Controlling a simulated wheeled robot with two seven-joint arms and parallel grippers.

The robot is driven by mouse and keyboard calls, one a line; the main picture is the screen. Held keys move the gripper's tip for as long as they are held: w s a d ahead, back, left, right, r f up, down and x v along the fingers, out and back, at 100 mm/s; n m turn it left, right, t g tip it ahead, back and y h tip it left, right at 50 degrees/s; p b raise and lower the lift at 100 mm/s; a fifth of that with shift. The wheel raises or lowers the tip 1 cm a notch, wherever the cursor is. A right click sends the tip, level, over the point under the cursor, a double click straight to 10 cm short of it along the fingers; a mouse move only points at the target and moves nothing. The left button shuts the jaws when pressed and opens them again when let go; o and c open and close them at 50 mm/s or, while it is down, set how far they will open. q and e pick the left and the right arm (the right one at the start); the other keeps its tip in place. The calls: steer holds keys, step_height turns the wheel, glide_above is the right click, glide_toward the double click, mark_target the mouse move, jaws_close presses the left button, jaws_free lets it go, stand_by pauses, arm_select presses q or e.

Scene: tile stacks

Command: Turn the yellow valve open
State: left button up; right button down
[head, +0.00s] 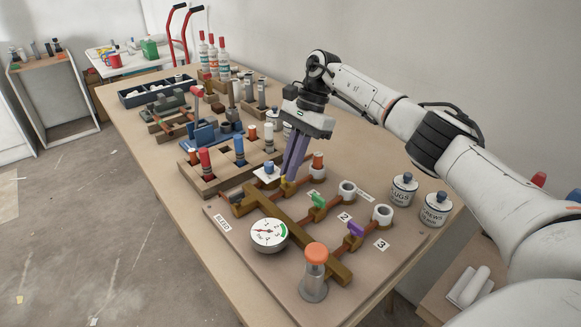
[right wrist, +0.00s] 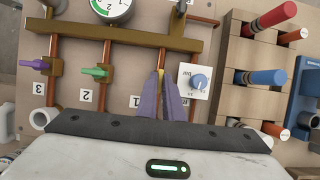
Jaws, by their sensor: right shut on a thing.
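The yellow valve (head: 283,181) sits on a copper pipe at the far end of the wooden valve board (head: 232,245). My right gripper (head: 287,176) reaches down over it, its purple fingers closed on the handle. In the right wrist view, a thin strip of the yellow valve (right wrist: 160,76) shows between the fingertips of my right gripper (right wrist: 164,84). The fingers hide most of the handle, so I cannot tell its angle clearly. My left gripper is in neither view.
A green valve (head: 318,201) and a purple valve (head: 356,229) stand on neighbouring pipes. A gauge (head: 269,234) and an orange-topped post (head: 315,260) are on the near side. A white box with a blue knob (right wrist: 199,82) is close beside my right fingers. Wooden racks fill the table beyond.

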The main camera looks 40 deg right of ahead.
steer(key=shift+r, duration=0.1)
stand_by(0.3)
steer(key=c, duration=1.9)
jaws_free()
steer(key=v, duration=1)
steer(key=shift+r, duration=0.1)
